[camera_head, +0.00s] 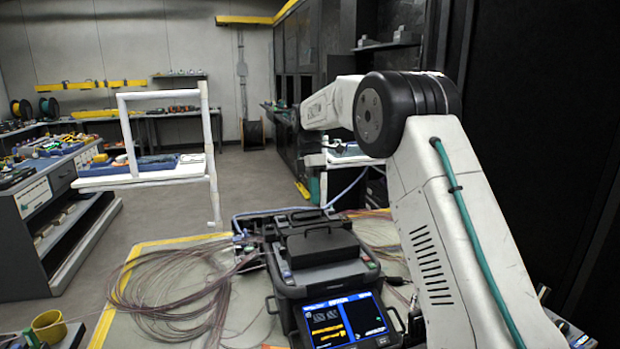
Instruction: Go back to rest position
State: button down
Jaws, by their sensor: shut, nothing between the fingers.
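My white arm rises from the lower right, bends at a black joint, and its far link points toward the back of the room. My gripper cannot be made out; it is hidden or out of the picture. The fusion splicer (320,278) stands on the workbench (130,265) at the lower middle, its lit screen (345,320) facing me. My arm passes to its right and above, and hides part of the bench. No contact between arm and splicer shows.
Loose coils of fibre cable (185,295) lie left of the splicer, and more strands lie behind it. A yellow cup (48,327) is at the lower left. A white-framed cart (150,178) and a dark cabinet (60,205) stand beyond. Open floor (245,185) lies between.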

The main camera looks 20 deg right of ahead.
jog(key=w+r, duration=0.4)
jog(key=w, duration=0.1)
jog(key=shift+w+d, duration=0.15)
jog(key=shift+d, duration=0.15)
jog(key=f+m, duration=0.1)
jog(key=m, duration=0.1)
jog(key=s+f+m, duration=0.1)
jog(key=f, duration=0.1)
jog(key=s+f+m, duration=0.1)
jog(key=m, duration=0.1)
jog(key=shift+s+a+f+m, duration=0.1)
jog(key=shift+s+f+m, duration=0.1)
jog(key=shift+f+m, duration=0.1)
jog(key=s+a+r+m+t, duration=0.1)
jog(key=s+m, duration=0.4)
jog(key=s, duration=1.9)
jog(key=s+a+r+m+t, duration=0.1)
jog(key=s+a+m+t, duration=0.2)
jog(key=s, duration=2.2)
jog(key=m+t, duration=0.1)
jog(key=m, duration=0.2)
jog(key=shift+s+a+r+m, duration=0.15)
jog(key=shift+s+m, duration=0.05)
jog(key=shift+m, duration=0.1)
